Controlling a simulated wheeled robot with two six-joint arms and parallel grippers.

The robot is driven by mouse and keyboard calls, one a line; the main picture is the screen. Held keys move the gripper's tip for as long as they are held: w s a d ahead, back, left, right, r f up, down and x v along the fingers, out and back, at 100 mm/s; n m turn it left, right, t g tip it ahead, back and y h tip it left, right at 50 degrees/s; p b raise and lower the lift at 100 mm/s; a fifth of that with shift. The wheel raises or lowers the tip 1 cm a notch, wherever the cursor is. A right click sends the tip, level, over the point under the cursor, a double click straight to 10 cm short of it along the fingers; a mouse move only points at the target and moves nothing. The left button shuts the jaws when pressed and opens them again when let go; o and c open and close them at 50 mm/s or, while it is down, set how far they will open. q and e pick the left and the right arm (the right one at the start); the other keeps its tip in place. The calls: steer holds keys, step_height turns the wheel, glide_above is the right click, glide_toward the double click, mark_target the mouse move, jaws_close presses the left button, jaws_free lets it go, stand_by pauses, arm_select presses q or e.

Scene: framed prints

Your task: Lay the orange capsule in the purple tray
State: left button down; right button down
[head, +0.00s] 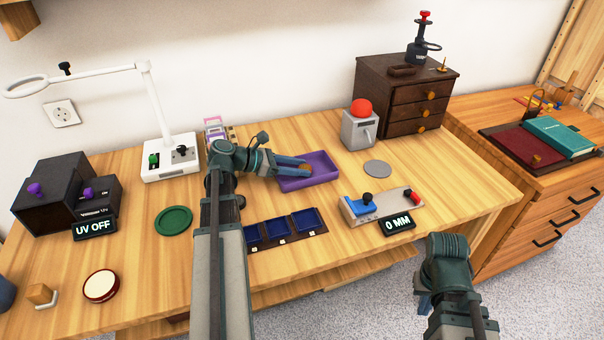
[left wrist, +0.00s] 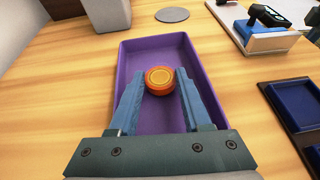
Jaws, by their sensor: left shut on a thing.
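The orange capsule (left wrist: 160,80) is a small round disc with a yellowish top. My left gripper (left wrist: 160,84) is shut on it, with one finger on each side. The capsule is over the purple tray (left wrist: 206,82); I cannot tell whether it touches the tray floor. In the head view the purple tray (head: 322,168) lies on the table, and my left gripper (head: 306,166) reaches over its left part with the orange capsule (head: 305,168) mostly hidden at its tips.
A grey device with a red dome (head: 360,128) stands behind the tray. A grey disc (head: 377,169) and a gauge reading 0 MM (head: 398,223) lie to the right. Blue compartments (head: 283,228) lie in front. A green dish (head: 174,220) is at left.

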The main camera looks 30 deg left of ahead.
arm_select(q)
steer(key=shift+f, duration=0.3)
steer(key=shift+r, duration=0.15)
arm_select(e)
steer(key=shift+f, duration=0.15)
steer(key=shift+f, duration=0.1)
arm_select(q)
steer(key=shift+f, duration=0.25)
steer(key=c, duration=0.6)
jaws_free()
steer(key=shift+r, duration=0.1)
